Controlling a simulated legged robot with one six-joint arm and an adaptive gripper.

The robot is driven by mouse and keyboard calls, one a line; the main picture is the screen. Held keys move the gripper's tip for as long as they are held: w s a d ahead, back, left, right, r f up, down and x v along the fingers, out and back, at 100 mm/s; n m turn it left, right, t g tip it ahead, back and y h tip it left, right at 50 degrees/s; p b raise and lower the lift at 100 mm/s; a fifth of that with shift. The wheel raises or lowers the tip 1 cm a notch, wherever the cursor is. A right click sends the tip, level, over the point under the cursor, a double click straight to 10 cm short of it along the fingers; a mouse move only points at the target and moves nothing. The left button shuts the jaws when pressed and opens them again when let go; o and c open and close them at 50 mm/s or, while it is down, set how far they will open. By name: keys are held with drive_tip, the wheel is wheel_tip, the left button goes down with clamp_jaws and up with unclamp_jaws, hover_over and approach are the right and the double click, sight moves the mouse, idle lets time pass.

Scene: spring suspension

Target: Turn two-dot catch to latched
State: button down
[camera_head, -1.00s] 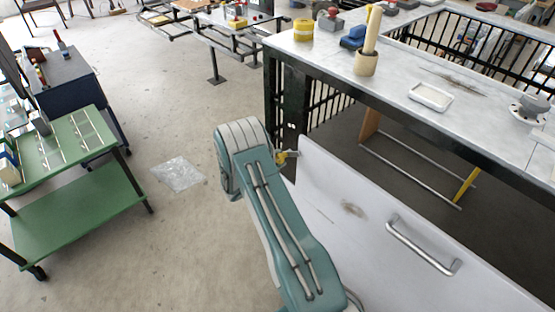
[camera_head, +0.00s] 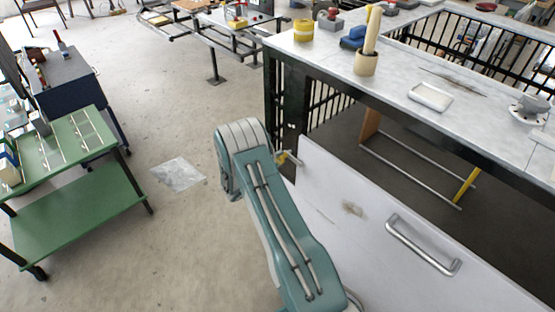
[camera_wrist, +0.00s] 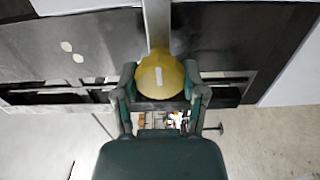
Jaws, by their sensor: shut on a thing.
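In the wrist view a yellow rounded catch knob (camera_wrist: 150,82) with a short white mark sits between the two fingers of my gripper (camera_wrist: 161,80). The fingers are closed on its sides. Two pale dots lie on the dark panel (camera_wrist: 105,38) left of the knob. A light bar (camera_wrist: 157,22) runs from the knob towards the top of the picture. In the head view a small yellow catch (camera_head: 282,158) shows just right of my arm's end, by the corner of the white panel (camera_head: 335,185). My fingers are hidden there.
The white panel carries a metal bar handle (camera_head: 422,246). Behind it stands a marble-topped bench (camera_head: 400,75) with a yellow tin, a wooden holder and a white dish. A green cart (camera_head: 85,212) stands at the left, with open floor between.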

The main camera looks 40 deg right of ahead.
drive_tip(key=shift+s+d+f, duration=0.15)
drive_tip(key=shift+c, duration=1)
unclamp_jaws()
drive_tip(key=shift+o, duration=0.3)
drive_tip(key=shift+d, duration=0.15)
drive_tip(key=shift+a, duration=0.5)
drive_tip(key=s+a, duration=0.1)
drive_tip(key=a, duration=1)
drive_tip(key=shift+s, duration=0.2)
